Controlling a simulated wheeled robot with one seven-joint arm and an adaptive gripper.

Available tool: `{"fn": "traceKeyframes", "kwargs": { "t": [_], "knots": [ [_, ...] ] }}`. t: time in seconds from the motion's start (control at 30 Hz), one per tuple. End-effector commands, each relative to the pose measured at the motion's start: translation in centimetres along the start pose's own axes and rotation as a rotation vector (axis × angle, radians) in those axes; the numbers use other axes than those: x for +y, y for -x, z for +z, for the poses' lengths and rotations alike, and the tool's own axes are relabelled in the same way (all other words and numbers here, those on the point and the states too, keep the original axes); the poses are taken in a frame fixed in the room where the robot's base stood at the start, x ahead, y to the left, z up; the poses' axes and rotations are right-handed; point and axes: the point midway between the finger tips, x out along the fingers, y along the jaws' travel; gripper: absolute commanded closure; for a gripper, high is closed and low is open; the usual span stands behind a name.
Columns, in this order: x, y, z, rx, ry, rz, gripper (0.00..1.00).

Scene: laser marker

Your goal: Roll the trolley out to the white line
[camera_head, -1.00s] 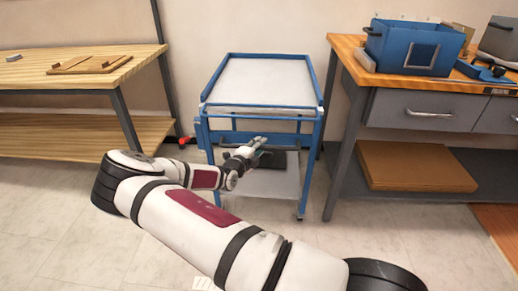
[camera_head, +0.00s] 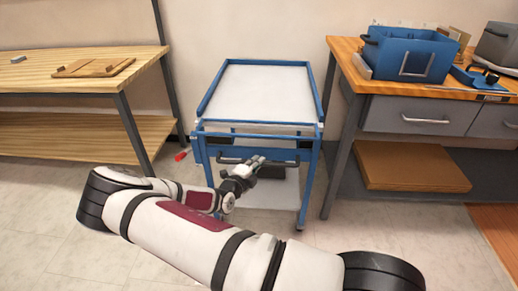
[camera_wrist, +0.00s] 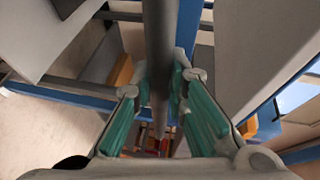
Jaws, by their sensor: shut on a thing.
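The trolley (camera_head: 262,98) has a blue frame, a white top tray and a lower shelf, and stands upright between two benches. A dark handle bar (camera_head: 229,160) runs along its front. My gripper (camera_head: 258,163) is at this bar, in front of the trolley's middle. In the wrist view the dark bar (camera_wrist: 160,50) passes between the teal finger pads of my gripper (camera_wrist: 163,105), which are shut on it. My arm hides part of the trolley's lower left side and the floor in front. I cannot make out the white line in either view.
A wooden bench (camera_head: 90,62) stands at left and a drawer bench (camera_head: 428,92) at right, its leg close to the trolley's right side. A blue bin (camera_head: 405,50) is on the right bench. A small red object (camera_head: 181,156) lies on the floor left of the trolley. Open floor lies in front.

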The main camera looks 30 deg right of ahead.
Motion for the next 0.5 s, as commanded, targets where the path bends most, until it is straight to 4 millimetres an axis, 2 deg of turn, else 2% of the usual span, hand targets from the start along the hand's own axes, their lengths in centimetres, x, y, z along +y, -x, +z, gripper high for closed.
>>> {"fn": "traceKeyframes", "kwargs": {
  "t": [0.03, 0.5],
  "knots": [
    [0.0, 1.7, -0.8, -0.001, 0.005, 0.005, 1.0],
    [2.8, 13.5, -5.7, 0.0, 0.003, 0.005, 1.0]
  ]
}}
